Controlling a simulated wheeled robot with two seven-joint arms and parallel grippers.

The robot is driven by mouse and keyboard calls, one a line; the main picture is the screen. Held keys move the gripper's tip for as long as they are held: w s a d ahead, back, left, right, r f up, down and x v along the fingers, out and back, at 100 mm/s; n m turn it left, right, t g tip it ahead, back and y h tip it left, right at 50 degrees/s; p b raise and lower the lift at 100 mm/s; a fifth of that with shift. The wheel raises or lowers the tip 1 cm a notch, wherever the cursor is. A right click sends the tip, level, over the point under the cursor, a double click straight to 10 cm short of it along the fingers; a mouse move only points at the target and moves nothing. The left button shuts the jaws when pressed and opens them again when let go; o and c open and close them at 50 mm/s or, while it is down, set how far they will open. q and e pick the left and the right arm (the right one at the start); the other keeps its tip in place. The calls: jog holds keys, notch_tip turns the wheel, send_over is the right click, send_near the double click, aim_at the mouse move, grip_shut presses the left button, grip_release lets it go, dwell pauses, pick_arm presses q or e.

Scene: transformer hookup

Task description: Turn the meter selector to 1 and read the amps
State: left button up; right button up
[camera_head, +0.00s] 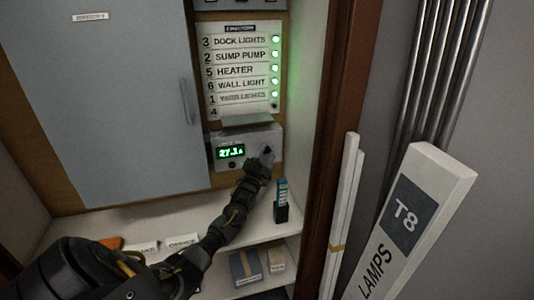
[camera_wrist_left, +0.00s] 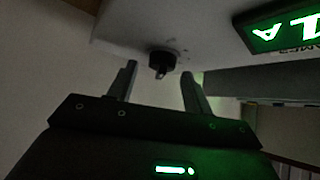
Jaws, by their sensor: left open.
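The meter (camera_head: 249,137) is a pale box below the directory panel. Its green display (camera_head: 230,152) appears to read 27.1 A; the display's end also shows in the left wrist view (camera_wrist_left: 285,22), with a 1 and an A. The selector is a small black knob (camera_wrist_left: 161,64) on the meter's face; its setting is too small to read. My left gripper (camera_wrist_left: 159,69) is open, one finger to each side of the knob and slightly short of it, with no clear contact. In the head view the left gripper (camera_head: 266,157) covers much of the knob. My right gripper is not in view.
The directory panel (camera_head: 241,70) lists numbered circuits with green lights. A grey cabinet door (camera_head: 130,100) is at left. On the shelf (camera_head: 95,222) stand a black holder (camera_head: 281,213) and small boxes. A T8 lamps carton (camera_head: 405,215) leans at right.

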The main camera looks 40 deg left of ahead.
pick_arm(q)
jog(key=shift+w+r, duration=0.15)
jog(key=shift+w, duration=0.25)
jog(key=shift+a, duration=0.1)
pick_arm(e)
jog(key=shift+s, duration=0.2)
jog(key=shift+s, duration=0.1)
pick_arm(q)
jog(key=c, duration=1)
jog(key=shift+o, duration=0.2)
jog(key=shift+r+m+g+h+p, duration=0.25)
jog(key=shift+m+g+h+p, duration=0.05)
jog(key=shift+p, duration=0.45)
jog(key=m+g+p, duration=0.1)
jog(key=m+p, duration=0.1)
jog(key=p, duration=0.1)
jog(key=m+g+h+p, duration=0.1)
jog(key=m+g+p, duration=0.1)
jog(key=p, duration=0.2)
jog(key=shift+r+h, duration=0.2)
jog(key=shift+h, duration=0.1)
jog(key=shift+f+m+g+p, duration=0.25)
jog(key=shift+m+g+p, duration=0.65)
jog(key=shift+p, duration=0.55)
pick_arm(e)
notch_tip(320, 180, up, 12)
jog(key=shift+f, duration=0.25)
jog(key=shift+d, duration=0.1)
